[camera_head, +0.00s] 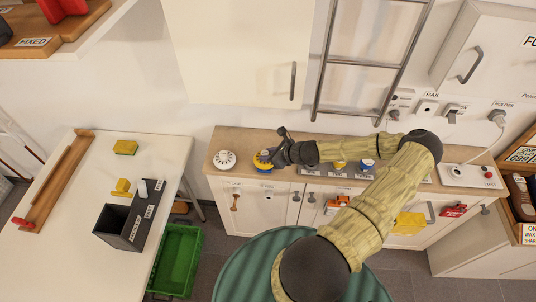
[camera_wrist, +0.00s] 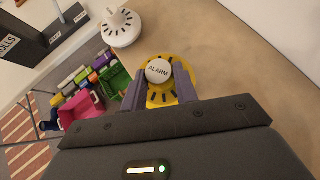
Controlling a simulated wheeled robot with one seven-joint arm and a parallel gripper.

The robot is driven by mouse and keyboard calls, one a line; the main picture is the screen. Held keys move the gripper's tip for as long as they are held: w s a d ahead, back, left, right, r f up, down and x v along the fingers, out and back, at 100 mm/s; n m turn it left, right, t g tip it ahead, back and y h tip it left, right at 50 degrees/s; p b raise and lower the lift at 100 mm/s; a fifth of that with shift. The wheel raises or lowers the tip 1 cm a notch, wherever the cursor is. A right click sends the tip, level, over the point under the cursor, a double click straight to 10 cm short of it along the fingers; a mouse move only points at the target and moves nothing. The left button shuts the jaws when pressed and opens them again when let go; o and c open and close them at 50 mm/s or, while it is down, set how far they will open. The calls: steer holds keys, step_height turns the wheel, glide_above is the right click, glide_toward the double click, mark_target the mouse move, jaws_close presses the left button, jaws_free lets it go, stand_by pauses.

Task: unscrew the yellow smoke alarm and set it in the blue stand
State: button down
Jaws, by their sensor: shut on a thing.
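The yellow smoke alarm (camera_head: 261,157) is on the wooden counter at the left, just right of a white round alarm. In the wrist view the yellow alarm (camera_wrist: 156,98) shows a white button reading ALARM. My gripper (camera_head: 274,155) is at the yellow alarm, its purple fingers on either side of the alarm's middle in the wrist view (camera_wrist: 160,86), shut on it. A blue rim (camera_head: 264,170) shows under the yellow alarm in the head view; I cannot tell whether the alarm is seated in it. Another blue-and-white round piece (camera_head: 367,164) sits farther right, partly behind my arm.
The white alarm (camera_head: 224,160) stands close by on the left; it also shows in the wrist view (camera_wrist: 121,27). A ladder (camera_head: 365,60) leans at the wall behind. A white table (camera_head: 95,180) with a dark box (camera_head: 125,226) is at left, a green crate (camera_head: 175,260) below.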

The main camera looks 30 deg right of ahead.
steer(key=shift+f+b, duration=0.8)
steer(key=shift+f, duration=0.45)
steer(key=c, duration=1)
jaws_free()
steer(key=shift+s+r, duration=0.1)
steer(key=b+v, duration=0.3)
steer(key=v, duration=1.4)
steer(key=shift+s+a, duration=0.1)
